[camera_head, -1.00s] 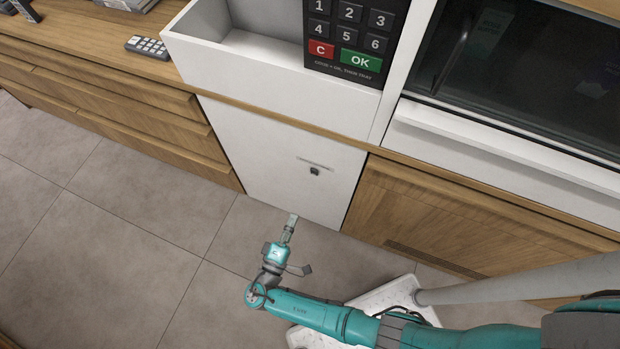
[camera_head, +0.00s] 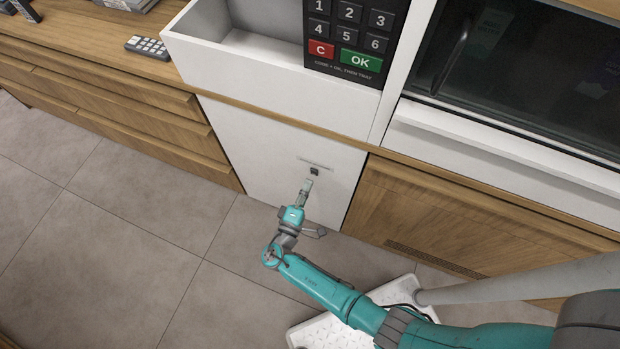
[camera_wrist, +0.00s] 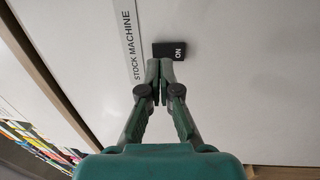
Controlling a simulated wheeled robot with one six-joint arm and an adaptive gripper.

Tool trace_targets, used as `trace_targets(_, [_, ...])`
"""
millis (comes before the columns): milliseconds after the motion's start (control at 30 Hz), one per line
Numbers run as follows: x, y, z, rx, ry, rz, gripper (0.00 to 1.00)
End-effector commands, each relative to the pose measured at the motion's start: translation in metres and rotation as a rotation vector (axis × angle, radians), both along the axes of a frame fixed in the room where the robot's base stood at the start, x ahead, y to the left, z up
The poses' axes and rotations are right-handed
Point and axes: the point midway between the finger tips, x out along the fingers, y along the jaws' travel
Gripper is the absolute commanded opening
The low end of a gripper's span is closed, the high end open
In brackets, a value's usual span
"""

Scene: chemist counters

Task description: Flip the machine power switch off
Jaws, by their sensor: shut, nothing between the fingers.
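The power switch (camera_head: 314,171) is a small black piece on the white lower panel (camera_head: 250,150) of the machine, under a thin label strip (camera_head: 315,163). In the wrist view the switch (camera_wrist: 172,50) reads "ON", and the label (camera_wrist: 131,50) beside it reads "STOCK MACHINE". My gripper (camera_head: 308,184) is shut and empty, its tips just below the switch in the head view. In the wrist view the closed fingertips (camera_wrist: 160,66) are right at the switch's edge and overlap it slightly; whether they touch it I cannot tell.
Above the panel are a white open bin (camera_head: 270,100) and a keypad (camera_head: 350,45). Wooden drawers (camera_head: 110,110) stand to the left and a wooden cabinet (camera_head: 470,215) to the right. The grey floor (camera_head: 130,240) in front is clear on the left.

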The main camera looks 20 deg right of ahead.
Motion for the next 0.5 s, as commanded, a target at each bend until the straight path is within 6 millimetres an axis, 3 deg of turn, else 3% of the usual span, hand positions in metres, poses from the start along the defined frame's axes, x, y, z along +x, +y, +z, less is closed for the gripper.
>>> trace_targets(200, [0.015, -0.015, 0.003, 0.000, 0.000, -0.001, 0.00])
trace_targets(500, [0.019, -0.019, 0.004, 0.000, 0.000, 0.000, 0.00])
